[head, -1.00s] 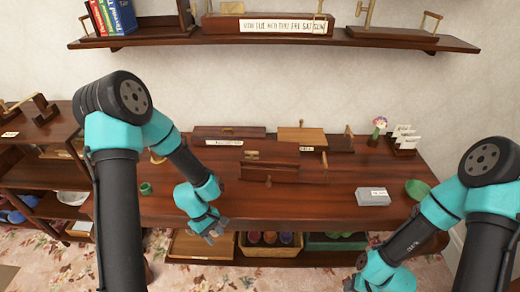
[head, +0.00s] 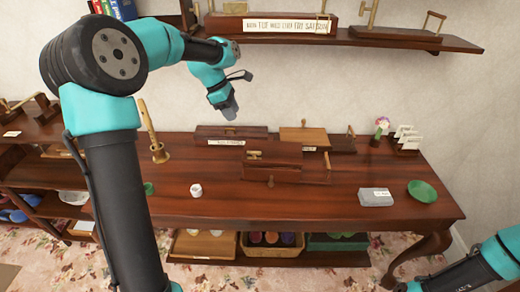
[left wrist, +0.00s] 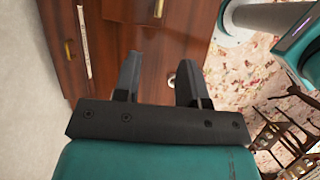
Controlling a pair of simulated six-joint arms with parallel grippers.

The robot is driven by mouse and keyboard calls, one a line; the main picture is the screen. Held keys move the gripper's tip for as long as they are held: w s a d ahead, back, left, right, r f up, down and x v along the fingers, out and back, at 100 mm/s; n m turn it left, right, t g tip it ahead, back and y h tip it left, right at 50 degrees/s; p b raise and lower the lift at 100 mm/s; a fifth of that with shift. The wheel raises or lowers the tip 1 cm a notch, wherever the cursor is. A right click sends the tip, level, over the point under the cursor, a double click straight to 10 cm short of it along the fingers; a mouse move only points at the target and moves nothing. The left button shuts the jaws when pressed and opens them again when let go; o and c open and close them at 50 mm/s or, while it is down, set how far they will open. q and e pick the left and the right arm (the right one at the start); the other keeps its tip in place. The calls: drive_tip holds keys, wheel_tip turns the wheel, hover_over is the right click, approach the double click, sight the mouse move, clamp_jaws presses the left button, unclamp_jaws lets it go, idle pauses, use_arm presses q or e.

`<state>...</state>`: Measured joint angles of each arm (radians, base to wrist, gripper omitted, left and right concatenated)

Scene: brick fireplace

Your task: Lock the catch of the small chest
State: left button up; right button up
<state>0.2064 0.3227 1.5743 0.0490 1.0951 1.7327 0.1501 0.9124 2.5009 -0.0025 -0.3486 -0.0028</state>
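Several dark wooden boxes stand at the middle of the table; the front one, with a small brass piece (head: 254,155) on it, looks like the small chest (head: 283,159). I cannot tell whether its catch is locked. My left gripper (head: 230,112) hangs above and behind the boxes, near the wall, touching nothing. In the left wrist view its two fingers (left wrist: 157,80) are apart with nothing between them. A wooden box with a brass piece (left wrist: 158,9) shows at the top of that view. My right arm is at the lower right; its fingers are not visible.
A long labelled box (head: 230,132) and a lighter-lidded box (head: 303,136) stand behind the chest. A brass mortar (head: 160,154) and a white cup (head: 196,190) are at left. A grey box (head: 375,197) and green bowl (head: 422,191) are at right. A shelf (head: 400,41) overhangs the back.

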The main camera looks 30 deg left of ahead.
sight(253, 152)
use_arm(q)
drive_tip(key=shift+f, duration=0.1)
drive_tip(key=x, duration=1.7)
drive_tip(key=shift+f, duration=0.2)
clamp_jaws()
